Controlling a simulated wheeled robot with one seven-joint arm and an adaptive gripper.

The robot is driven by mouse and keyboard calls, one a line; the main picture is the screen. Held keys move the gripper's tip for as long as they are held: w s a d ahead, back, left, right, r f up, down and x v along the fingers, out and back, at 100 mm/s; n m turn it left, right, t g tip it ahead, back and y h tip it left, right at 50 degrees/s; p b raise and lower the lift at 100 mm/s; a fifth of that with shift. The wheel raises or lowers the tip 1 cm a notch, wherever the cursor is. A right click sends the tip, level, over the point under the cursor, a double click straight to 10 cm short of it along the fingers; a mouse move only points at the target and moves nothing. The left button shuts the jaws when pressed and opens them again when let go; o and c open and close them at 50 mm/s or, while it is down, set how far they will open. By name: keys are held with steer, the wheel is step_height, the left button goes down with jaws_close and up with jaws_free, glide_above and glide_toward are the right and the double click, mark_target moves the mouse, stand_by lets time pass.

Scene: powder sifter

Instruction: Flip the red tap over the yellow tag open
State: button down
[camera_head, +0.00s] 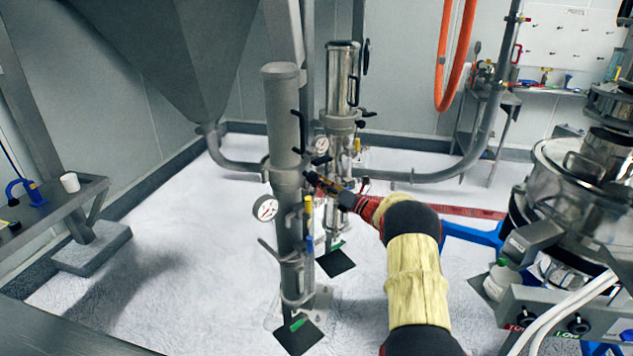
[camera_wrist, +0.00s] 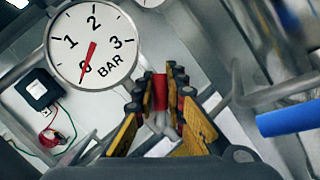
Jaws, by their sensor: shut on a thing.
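In the head view the held tap is mostly hidden by the fingers. The yellow tag (camera_head: 308,204) hangs just below my gripper, beside the column. The wrist view does not show clearly which way the tap's lever points.
A pressure gauge (camera_head: 265,208) sits left of the column; its dial (camera_wrist: 92,45) is close to my fingers. A blue piece (camera_wrist: 288,118) is at the right of the wrist view. A second shiny column (camera_head: 341,90) stands behind. Steel machinery (camera_head: 580,175) is at the right.

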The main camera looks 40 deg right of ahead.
steer(key=shift+f, duration=0.25)
steer(key=c, duration=1.8)
jaws_free()
steer(key=shift+r, duration=0.15)
steer(key=shift+d, duration=0.1)
